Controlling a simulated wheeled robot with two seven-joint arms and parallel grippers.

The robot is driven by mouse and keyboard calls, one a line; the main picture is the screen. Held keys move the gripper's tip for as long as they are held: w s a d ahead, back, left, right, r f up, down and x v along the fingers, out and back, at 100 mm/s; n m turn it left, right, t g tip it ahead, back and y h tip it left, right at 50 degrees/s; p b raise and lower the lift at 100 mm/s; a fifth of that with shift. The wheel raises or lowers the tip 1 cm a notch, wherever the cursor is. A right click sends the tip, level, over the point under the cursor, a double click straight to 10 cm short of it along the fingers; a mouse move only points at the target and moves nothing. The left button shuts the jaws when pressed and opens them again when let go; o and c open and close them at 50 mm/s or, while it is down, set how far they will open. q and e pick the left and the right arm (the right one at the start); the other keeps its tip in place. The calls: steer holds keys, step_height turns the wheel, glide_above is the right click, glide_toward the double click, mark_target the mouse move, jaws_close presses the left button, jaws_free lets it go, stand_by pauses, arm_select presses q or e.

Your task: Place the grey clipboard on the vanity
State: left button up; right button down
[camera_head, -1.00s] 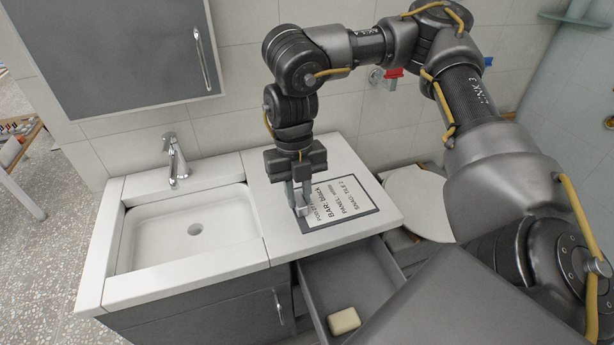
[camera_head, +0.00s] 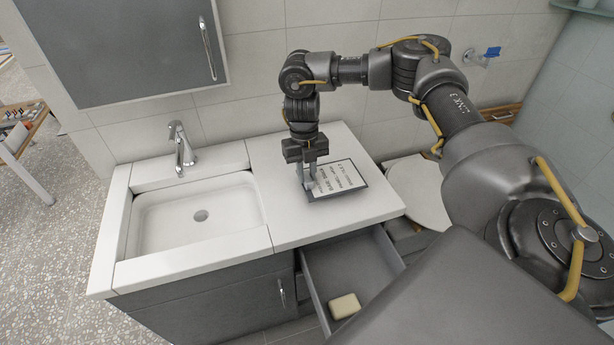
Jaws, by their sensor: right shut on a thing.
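The clipboard (camera_head: 343,180) has a dark grey border around a white printed sheet. It lies roughly flat over the right part of the white vanity top (camera_head: 280,225), to the right of the basin. My right gripper (camera_head: 308,185) points down and is shut on the clipboard's left edge. I cannot tell whether the clipboard touches the vanity top or is held just above it. My left gripper is not in view.
The white basin (camera_head: 155,222) and its tap (camera_head: 181,150) take up the vanity's left part. An open drawer (camera_head: 350,262) below holds a cream soap bar (camera_head: 344,306). A toilet (camera_head: 420,193) stands at right. A grey cabinet (camera_head: 130,50) hangs above.

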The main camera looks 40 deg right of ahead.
steer(key=shift+f, duration=1.4)
steer(key=shift+f, duration=0.1)
steer(key=c, duration=1.3)
jaws_free()
step_height(320, 180, up, 12)
steer(key=w, duration=0.1)
steer(key=shift+w+d, duration=0.25)
steer(key=shift+w, duration=0.1)
steer(key=shift+s, duration=0.1)
